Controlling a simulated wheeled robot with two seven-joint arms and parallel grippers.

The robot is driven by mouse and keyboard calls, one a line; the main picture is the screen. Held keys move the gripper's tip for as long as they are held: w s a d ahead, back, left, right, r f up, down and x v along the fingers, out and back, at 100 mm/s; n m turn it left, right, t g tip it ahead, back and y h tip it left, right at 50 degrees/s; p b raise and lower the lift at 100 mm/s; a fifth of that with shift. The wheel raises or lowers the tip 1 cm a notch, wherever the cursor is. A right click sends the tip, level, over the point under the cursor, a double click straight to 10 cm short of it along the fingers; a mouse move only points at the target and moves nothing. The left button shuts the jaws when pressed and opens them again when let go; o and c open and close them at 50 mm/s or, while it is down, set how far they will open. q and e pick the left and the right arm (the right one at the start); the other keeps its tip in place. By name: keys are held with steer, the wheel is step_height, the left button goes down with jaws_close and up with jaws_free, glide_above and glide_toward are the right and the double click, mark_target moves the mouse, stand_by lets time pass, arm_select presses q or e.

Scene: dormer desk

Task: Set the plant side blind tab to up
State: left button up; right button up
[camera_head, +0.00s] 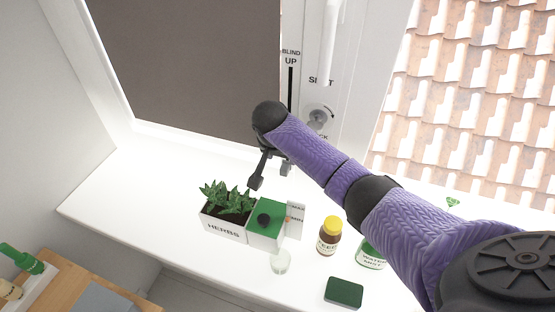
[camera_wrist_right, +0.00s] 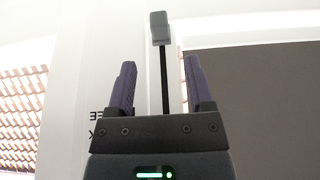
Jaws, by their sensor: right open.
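The blind (camera_head: 185,65) is a dark panel above the herb planter (camera_head: 222,225). A black slot (camera_head: 290,88) runs down the white frame beside it, with BLIND UP printed at its top. The slot's lower part is hidden behind my right arm in the head view. In the right wrist view, which looks upside down, a grey tab (camera_wrist_right: 159,28) sits at the far end of the slot, which reads as its lower end. My right gripper (camera_head: 271,173) is open and empty; its fingers (camera_wrist_right: 161,88) flank the slot, with the tab beyond their tips. My left gripper is out of view.
A round knob (camera_head: 320,117) sits right of the slot. On the white sill stand a green-topped box (camera_head: 268,232), a yellow-capped jar (camera_head: 329,238), a green-labelled jar (camera_head: 371,255) and a dark green block (camera_head: 344,292). The sill left of the planter is clear.

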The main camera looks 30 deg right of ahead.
mark_target(284, 168)
steer(key=b+x, duration=0.2)
steer(key=x, duration=0.4)
steer(key=shift+a+f, duration=0.1)
steer(key=shift+f, duration=0.05)
steer(key=shift+f+b, duration=0.35)
steer(key=shift+f, duration=0.05)
steer(key=shift+w, duration=0.1)
jaws_close()
stand_by(0.7)
